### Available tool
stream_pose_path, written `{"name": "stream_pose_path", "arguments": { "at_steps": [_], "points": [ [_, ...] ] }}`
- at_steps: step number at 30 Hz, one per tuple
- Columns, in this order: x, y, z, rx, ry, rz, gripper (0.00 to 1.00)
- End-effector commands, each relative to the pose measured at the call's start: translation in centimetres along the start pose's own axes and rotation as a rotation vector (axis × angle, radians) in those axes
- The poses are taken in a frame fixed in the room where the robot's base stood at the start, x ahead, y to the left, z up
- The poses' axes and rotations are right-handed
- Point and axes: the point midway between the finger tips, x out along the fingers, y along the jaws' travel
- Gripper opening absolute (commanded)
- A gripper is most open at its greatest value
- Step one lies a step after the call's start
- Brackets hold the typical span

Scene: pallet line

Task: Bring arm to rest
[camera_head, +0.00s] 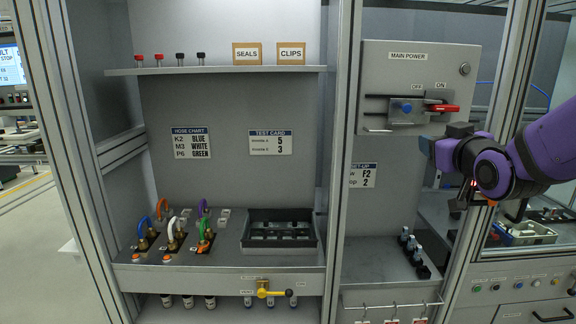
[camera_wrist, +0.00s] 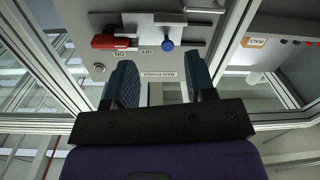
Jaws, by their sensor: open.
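My purple arm enters from the right in the head view. My gripper (camera_head: 450,143) is in front of the right-hand panel, just below the main power box (camera_head: 416,60). In the wrist view my gripper (camera_wrist: 163,85) has two dark ribbed fingers spread apart, with nothing between them. The wrist view looks upside down at the main power box, with its red handle (camera_wrist: 111,42) and blue knob (camera_wrist: 167,45) beyond the fingers. In the head view the red handle (camera_head: 445,108) lies level on the ON side. The gripper appears apart from the box.
A metal frame post (camera_head: 500,75) stands close behind my wrist. A set-up card (camera_head: 362,176) is partly hidden by a post. Several black knobs (camera_head: 413,252) stand on the ledge below. Left are coloured hoses (camera_head: 173,228), a dark tray (camera_head: 281,249) and a shelf (camera_head: 215,71).

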Motion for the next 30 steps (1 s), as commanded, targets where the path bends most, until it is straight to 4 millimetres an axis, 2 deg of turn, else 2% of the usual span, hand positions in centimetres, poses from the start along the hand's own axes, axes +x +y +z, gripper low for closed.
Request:
{"name": "stream_pose_path", "arguments": {
  "at_steps": [11,24,27,30],
  "points": [
    [-7.9,-0.4,1.9,0.088,-0.446,-0.028,0.5],
    [-21.2,-1.9,4.1,0.197,-0.944,-0.076,0.5],
    [-23.4,-2.2,4.4,0.21,-1.013,-0.084,0.5],
    [-24.6,-2.4,4.5,0.217,-1.056,-0.089,0.5]
  ]
}}
